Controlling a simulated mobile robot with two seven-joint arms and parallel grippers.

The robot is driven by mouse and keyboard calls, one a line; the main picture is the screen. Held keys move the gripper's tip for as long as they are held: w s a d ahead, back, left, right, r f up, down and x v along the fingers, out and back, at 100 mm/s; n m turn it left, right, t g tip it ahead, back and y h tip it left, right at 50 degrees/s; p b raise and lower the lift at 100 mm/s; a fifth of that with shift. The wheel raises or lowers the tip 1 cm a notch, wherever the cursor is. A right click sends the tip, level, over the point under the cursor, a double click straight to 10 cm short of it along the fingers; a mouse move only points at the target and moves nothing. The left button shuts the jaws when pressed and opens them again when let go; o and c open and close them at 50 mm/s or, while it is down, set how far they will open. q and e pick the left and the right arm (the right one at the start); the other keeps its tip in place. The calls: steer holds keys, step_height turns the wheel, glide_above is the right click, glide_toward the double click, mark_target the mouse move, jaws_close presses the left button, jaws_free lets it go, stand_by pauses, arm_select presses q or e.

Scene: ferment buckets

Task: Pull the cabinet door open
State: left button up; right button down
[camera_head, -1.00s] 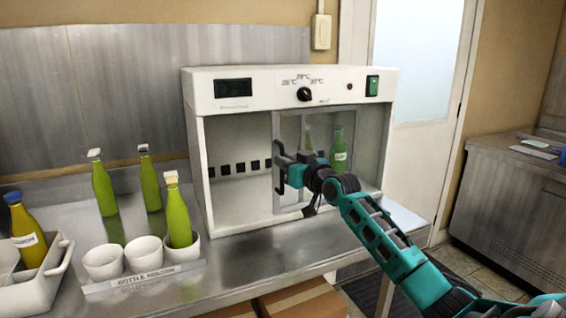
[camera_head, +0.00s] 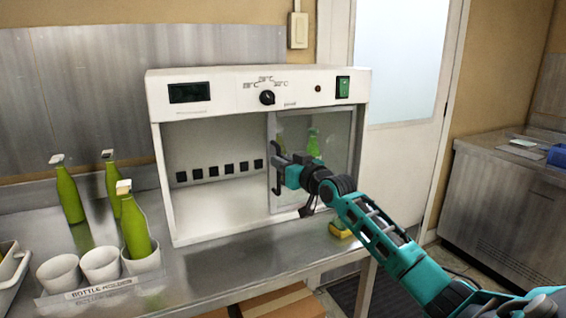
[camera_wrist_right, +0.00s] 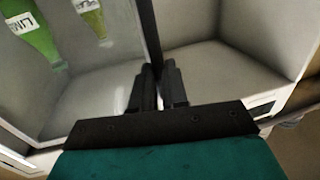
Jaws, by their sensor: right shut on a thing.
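The white cabinet (camera_head: 160,190) stands on the steel counter, with a dial, a dark display and a green switch on top. Its left half is uncovered and shows a row of dark squares on the back wall. The clear cabinet door (camera_head: 340,150) covers the right part, with a green bottle (camera_head: 313,143) behind it. My right gripper (camera_head: 279,174) is shut on the dark upright edge or handle at the door's left side; which part cannot be told. In the wrist view its fingers (camera_wrist_right: 158,90) close around that dark bar (camera_wrist_right: 150,35). My left gripper is not in view.
Several green bottles (camera_head: 70,195) stand at the left; one is in a white cup (camera_head: 141,262) of the bottle holder (camera_head: 100,290). A yellow sponge (camera_head: 340,230) lies near the counter's right end. Cardboard boxes (camera_head: 285,303) are below. Bare counter (camera_head: 215,275) lies before the cabinet.

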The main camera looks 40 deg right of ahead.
stand_by(0.3)
steer(key=c, duration=1.1)
jaws_free()
steer(key=shift+c, duration=0.2)
steer(key=s, duration=1.3)
steer(key=shift+a, duration=0.2)
steer(key=s+a+f+g, duration=0.1)
steer(key=a+f, duration=0.2)
steer(key=f, duration=0.5)
steer(key=s+a+f+g, duration=0.2)
steer(key=a+f, duration=0.2)
steer(key=f, duration=0.4)
steer(key=s+a+f+n+g+y, duration=0.1)
steer(key=s+a+f+g, duration=0.1)
steer(key=s+a+f, duration=0.5)
steer(key=s+a+f+n+g+y, duration=0.1)
steer(key=s+a+f+n+g, duration=0.1)
steer(key=s+a+f, duration=0.6)
steer(key=a+f, duration=0.3)
steer(key=a, duration=0.3)
steer(key=shift+s+f+y, duration=0.3)
steer(key=shift+f, duration=0.1)
